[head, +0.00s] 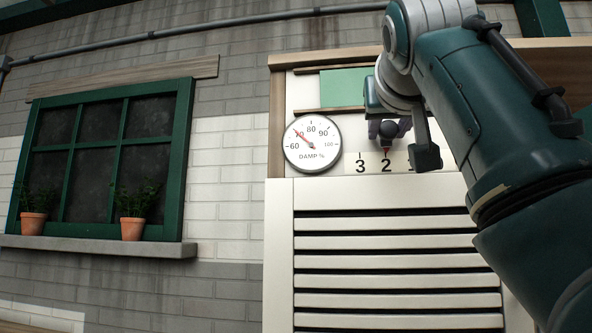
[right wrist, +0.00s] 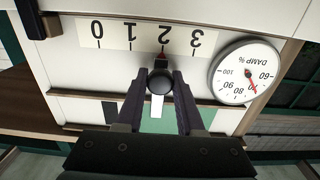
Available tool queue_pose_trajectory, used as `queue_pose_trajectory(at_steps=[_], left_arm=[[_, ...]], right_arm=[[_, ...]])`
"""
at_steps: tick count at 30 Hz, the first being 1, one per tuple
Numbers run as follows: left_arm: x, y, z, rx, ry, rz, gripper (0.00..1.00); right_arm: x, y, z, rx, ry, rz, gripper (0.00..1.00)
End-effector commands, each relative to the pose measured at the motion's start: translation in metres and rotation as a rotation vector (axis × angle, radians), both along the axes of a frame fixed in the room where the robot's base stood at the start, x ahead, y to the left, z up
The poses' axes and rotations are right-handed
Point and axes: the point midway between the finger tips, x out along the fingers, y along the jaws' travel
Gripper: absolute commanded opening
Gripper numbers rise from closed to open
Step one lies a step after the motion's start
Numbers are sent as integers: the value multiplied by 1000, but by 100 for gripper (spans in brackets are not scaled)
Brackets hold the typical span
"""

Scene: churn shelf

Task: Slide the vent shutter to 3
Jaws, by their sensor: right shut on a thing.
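The vent shutter is a green panel (head: 345,88) in a slot between wooden rails; its green also shows in the right wrist view (right wrist: 207,119). My right gripper (right wrist: 158,88) is shut on the shutter's dark round knob (right wrist: 157,80), one finger on each side. A red pointer (right wrist: 162,57) by the knob points at 2 on the pale number strip (right wrist: 145,35), which appears upside down there and reads 0 to 3. In the head view my right gripper (head: 388,130) is in front of the slot, and my arm hides the slot's right part. My left gripper is not in view.
A round damp gauge (head: 312,144) is left of the number strip, its needle between 60 and 80. White slats (head: 395,260) lie below. A green window (head: 105,150) with two potted plants on a sill (head: 95,247) is at the left.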

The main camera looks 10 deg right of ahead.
Motion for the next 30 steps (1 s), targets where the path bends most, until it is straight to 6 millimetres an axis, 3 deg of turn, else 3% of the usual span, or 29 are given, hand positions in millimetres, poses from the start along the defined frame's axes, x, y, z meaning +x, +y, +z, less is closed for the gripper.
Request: queue_pose_trajectory(at_steps=[11,12,18,26,30], left_arm=[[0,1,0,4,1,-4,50],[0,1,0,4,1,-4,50],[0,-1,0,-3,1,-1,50],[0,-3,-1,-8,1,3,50],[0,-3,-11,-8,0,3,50]], right_arm=[[2,-3,-1,3,3,0,0],[2,-3,-1,3,3,0,39],[1,-2,-1,2,3,1,61],[1,-2,0,1,1,1,65],[-6,0,-3,1,-2,1,65]])
